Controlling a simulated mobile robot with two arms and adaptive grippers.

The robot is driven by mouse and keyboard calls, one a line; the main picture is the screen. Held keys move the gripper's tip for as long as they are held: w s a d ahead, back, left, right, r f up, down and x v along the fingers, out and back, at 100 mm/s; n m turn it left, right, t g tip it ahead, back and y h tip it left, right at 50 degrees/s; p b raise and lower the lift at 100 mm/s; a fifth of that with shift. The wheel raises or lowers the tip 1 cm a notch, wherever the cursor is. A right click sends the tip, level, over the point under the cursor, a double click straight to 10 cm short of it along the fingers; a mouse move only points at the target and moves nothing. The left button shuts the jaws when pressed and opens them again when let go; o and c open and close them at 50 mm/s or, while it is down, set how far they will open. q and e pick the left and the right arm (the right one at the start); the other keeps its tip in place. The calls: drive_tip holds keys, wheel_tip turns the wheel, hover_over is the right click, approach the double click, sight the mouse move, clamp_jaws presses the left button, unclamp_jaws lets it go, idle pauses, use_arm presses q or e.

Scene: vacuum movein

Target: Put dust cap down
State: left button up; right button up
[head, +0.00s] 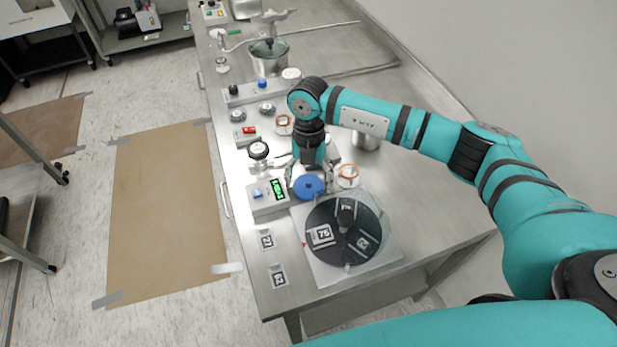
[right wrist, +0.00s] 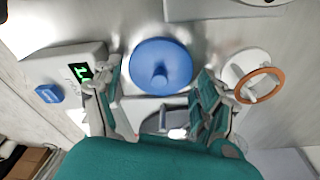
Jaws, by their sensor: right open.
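The blue round dust cap (head: 309,187), with a knob in its middle, appears to lie flat on the steel bench. It also shows knob-up in the right wrist view (right wrist: 160,55). My right gripper (head: 309,178) points down just over the cap. Its fingers (right wrist: 158,88) are spread wide, one toward each side of the cap, with visible gaps and nothing held between them. Part of the cap is hidden behind the gripper in the head view. My left gripper is in neither view.
A control box (head: 268,195) with a green display stands left of the cap. A white piece with a copper ring (head: 347,175) stands close on the right. A dark round chamber (head: 350,232) on a white plate lies in front. Valves, gauges and a pot (head: 268,62) stand farther back.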

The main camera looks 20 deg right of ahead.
drive_tip(key=shift+w+r+b, duration=0.15)
drive_tip(key=shift+r+b, duration=0.15)
drive_tip(key=shift+r, duration=0.2)
wheel_tip(320, 180, up, 11)
drive_tip(key=w+b, duration=0.1)
drive_tip(key=b, duration=0.1)
drive_tip(key=shift+w+d+b, duration=0.2)
drive_tip(key=shift+d+b, duration=0.1)
